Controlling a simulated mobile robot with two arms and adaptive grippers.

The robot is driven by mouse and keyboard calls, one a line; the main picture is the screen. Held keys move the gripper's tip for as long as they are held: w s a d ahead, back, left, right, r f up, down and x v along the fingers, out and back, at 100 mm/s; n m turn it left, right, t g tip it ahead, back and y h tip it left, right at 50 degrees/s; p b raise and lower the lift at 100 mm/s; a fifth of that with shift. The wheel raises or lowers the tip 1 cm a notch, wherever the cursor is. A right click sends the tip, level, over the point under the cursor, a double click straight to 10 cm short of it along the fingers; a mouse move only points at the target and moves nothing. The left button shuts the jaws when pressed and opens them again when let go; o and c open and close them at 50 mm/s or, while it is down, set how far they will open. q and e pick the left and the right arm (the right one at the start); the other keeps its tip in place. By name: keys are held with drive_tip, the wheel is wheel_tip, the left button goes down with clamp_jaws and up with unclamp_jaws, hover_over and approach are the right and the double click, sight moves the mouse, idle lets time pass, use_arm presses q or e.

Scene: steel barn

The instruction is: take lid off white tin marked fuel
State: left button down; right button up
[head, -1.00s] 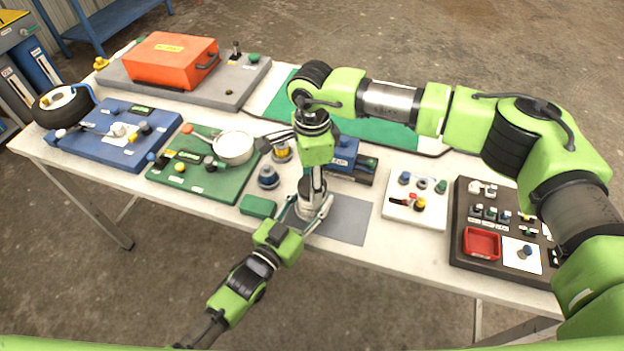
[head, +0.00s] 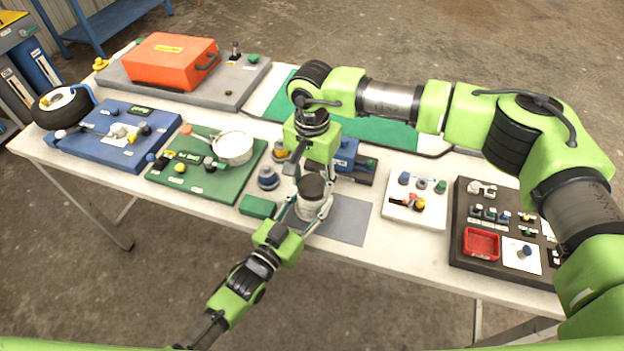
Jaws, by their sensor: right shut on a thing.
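The white tin (head: 313,208) stands upright on the table near its front edge, with a dark lid (head: 313,184) at its top. Any marking on it is too small to read. My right gripper (head: 314,172) reaches down from above and is shut on the lid. Its fingers are partly hidden, and I cannot tell whether the lid is apart from the rim. My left gripper (head: 309,213) comes from the front with its fingers spread, one on each side of the tin. I cannot tell whether they touch it.
A grey mat (head: 350,222) lies right of the tin, and a green block (head: 258,206) and a blue-grey knob (head: 268,178) lie left. A green board (head: 200,188) carries a white pot (head: 233,147). A white panel (head: 424,217) and a dark panel (head: 470,265) stand right.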

sight(312, 185)
drive_tip(key=shift+r, duration=0.2)
drive_tip(key=shift+r, duration=0.9)
drive_tip(key=shift+r, duration=2.05)
use_arm(q)
drive_tip(key=c, duration=1.1)
unclamp_jaws()
drive_tip(key=shift+o, duration=0.2)
drive_tip(key=shift+s+a, duration=0.1)
drive_tip(key=v, duration=1.1)
drive_tip(key=shift+s+a, duration=0.2)
drive_tip(key=shift+s, duration=0.15)
